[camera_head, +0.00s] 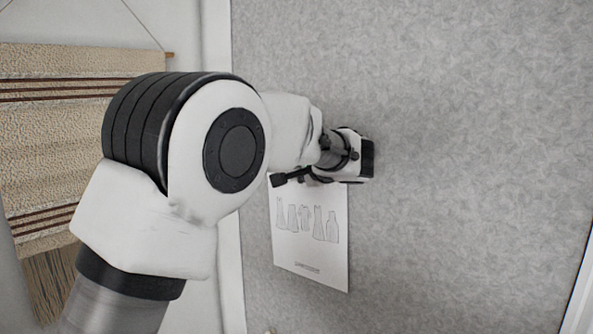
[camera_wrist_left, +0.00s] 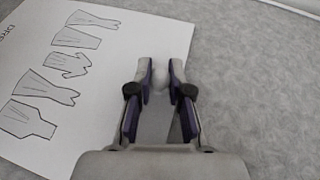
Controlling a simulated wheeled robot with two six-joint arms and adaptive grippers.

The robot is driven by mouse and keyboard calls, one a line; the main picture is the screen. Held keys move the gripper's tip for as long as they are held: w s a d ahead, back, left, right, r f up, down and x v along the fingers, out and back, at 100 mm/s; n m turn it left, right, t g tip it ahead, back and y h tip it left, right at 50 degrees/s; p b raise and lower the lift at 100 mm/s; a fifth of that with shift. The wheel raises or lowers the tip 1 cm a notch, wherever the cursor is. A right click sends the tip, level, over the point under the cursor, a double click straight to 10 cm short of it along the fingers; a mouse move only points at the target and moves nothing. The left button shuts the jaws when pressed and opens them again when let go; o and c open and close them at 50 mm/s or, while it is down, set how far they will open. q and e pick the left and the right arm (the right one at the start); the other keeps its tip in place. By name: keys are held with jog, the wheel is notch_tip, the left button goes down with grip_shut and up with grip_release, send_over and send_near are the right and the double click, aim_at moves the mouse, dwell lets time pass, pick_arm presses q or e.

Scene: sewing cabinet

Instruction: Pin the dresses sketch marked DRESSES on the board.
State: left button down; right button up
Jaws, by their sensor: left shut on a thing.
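The dresses sketch (camera_head: 312,238) is a white sheet with a row of outlined garments and a small line of text at its bottom. It lies against the grey board (camera_head: 450,200), slightly tilted in the head view. It also shows in the left wrist view (camera_wrist_left: 100,75), with part of the text cut at the left edge. My left gripper (camera_wrist_left: 160,80) is at the sheet's top edge, shut on a small pale round thing (camera_wrist_left: 160,77), perhaps a pin head. In the head view my arm hides the sheet's top part and the fingertips. My right gripper is not in view.
A woven wall hanging (camera_head: 60,110) hangs left of the board, beside a white frame edge (camera_head: 229,285). The board right of my left gripper is bare. A pale edge borders the board at the lower right (camera_head: 580,305).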

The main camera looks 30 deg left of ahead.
pick_arm(q)
jog(key=c, duration=1)
grip_release()
